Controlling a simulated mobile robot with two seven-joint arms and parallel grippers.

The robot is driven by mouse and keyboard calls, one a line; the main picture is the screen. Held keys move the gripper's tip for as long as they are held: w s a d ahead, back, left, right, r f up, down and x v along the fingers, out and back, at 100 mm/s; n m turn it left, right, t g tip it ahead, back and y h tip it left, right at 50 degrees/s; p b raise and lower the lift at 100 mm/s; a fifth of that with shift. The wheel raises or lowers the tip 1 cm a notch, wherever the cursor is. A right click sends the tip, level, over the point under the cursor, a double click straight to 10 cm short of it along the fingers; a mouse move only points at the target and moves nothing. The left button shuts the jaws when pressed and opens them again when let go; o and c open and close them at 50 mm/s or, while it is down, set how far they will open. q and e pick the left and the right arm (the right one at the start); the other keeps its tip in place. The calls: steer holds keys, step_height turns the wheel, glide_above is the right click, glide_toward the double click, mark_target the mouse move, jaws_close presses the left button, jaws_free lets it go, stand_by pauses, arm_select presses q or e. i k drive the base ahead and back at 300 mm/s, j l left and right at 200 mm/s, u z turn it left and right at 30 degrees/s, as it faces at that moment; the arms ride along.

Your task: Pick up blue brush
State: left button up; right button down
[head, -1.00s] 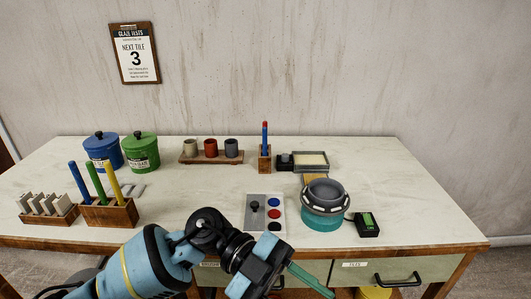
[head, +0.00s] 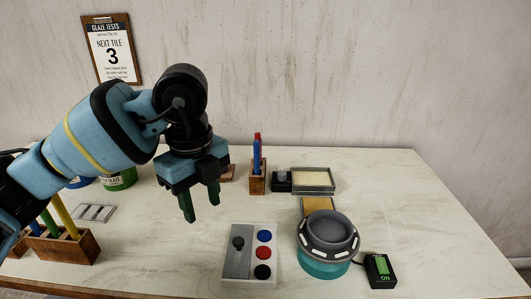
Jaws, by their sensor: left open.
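My left gripper (head: 200,203) hangs over the table with its two green fingers pointing down, open and with nothing seen between them. A wooden block (head: 66,247) at the left edge holds a yellow brush (head: 65,217) and a green brush (head: 48,221). The blue brush in that block is mostly hidden behind my left arm. A small wooden holder (head: 258,184) at the back middle, right of the gripper, holds an upright blue stick (head: 257,157) with red at its top. My right gripper is not in view.
A panel (head: 237,265) with blue, red and black buttons lies front middle. A teal-based wheel (head: 323,262) and a green-lit box (head: 380,270) stand to its right. A framed tray (head: 313,179) is behind. The right table side is clear.

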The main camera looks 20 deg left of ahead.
mark_target(257, 144)
steer(key=i, duration=1)
